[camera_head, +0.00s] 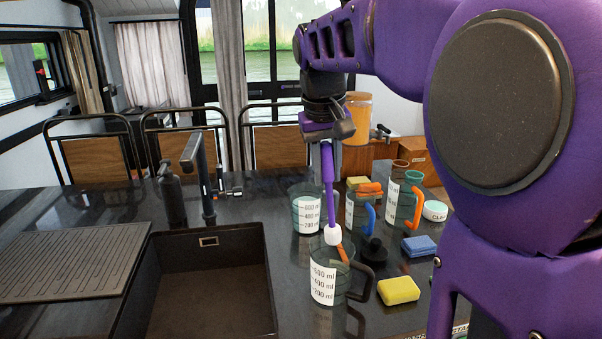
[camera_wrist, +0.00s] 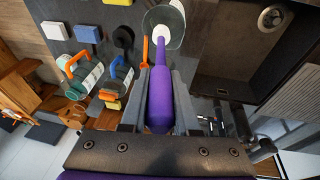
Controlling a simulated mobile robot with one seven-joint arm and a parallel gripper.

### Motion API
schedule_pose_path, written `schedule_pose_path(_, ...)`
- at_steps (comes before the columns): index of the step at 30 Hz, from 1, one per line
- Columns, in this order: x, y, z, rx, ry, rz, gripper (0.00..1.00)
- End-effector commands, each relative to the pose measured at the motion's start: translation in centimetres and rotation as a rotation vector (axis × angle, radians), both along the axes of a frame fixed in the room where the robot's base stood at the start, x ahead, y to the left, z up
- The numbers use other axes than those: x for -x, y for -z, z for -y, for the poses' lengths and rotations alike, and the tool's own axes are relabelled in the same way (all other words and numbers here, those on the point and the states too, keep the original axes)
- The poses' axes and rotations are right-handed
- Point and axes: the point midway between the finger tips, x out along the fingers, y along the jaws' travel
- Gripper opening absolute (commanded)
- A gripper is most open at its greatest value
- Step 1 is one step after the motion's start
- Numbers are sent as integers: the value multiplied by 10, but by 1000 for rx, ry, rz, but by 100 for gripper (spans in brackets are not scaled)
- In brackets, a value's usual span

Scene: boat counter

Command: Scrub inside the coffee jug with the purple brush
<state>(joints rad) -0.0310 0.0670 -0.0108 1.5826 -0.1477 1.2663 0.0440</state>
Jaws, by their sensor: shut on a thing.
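My gripper (camera_head: 326,143) is shut on the purple brush (camera_head: 329,185) and holds it pointing down, white head lowest. The wrist view shows the brush (camera_wrist: 161,95) between the two fingers of my gripper (camera_wrist: 160,105). The white head (camera_head: 332,236) is at the mouth of the front clear jug (camera_head: 323,286), which has a dark handle and ml marks. I cannot tell whether the head is just above the rim or slightly inside. The jug also shows in the wrist view (camera_wrist: 176,20), partly behind the brush. No label names it the coffee jug.
Other jugs stand behind: one (camera_head: 306,214) left, one with a blue handle (camera_head: 369,218), one with an orange handle (camera_head: 416,208). Yellow sponge (camera_head: 398,290), blue sponge (camera_head: 419,246) and black round object (camera_head: 374,251) lie right. The sink (camera_head: 210,300) is left.

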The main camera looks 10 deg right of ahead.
Motion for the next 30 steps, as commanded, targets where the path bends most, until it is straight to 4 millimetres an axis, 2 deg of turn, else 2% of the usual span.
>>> schedule_pose_path(11, 0, -2, 0, 0, 0, 1, 0)
schedule_pose_path(24, -1, -41, 0, 0, 0, 2, 0)
schedule_pose_path(30, 0, -45, 0, 0, 0, 0, 0)
